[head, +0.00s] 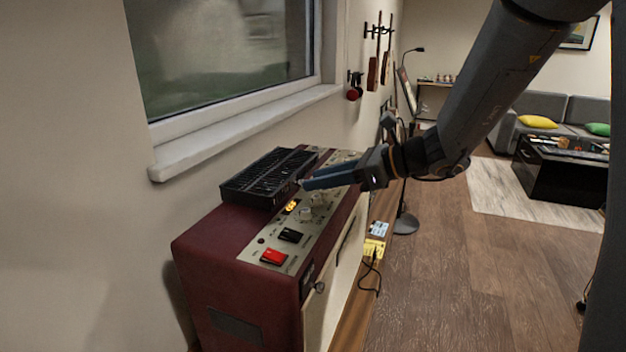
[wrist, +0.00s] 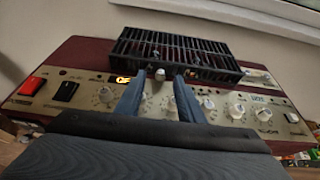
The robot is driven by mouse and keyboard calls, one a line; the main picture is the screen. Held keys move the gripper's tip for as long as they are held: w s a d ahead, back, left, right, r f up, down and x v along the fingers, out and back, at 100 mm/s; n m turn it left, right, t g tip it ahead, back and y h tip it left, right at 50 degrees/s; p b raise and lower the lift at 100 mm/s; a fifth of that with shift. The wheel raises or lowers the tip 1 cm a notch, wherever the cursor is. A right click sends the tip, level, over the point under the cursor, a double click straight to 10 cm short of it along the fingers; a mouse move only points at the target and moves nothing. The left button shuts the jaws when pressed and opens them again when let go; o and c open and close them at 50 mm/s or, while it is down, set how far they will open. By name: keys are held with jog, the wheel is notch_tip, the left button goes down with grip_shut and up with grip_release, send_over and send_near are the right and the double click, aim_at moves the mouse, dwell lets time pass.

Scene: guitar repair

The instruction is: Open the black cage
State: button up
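The black cage (head: 268,177) is a slatted, box-like grille on top of the dark red amplifier (head: 222,246), near its back by the wall. It looks closed, and its inside is hard to make out. In the wrist view the cage (wrist: 185,48) lies just beyond my fingertips, with small light knobs or screws near its front edge. My gripper (head: 304,184) reaches in from the right at the cage's front right corner. I cannot tell whether a fingertip touches the cage.
The amplifier's panel carries a red switch (head: 274,257), a black switch (head: 290,235), a lit orange indicator (head: 291,206) and several knobs. The window sill (head: 240,130) juts out above and behind the cage. Open wooden floor (head: 450,270) lies to the right.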

aim_at(281, 174)
jog(key=shift+x, duration=1.3)
grip_shut()
jog(key=shift+r, duration=0.1)
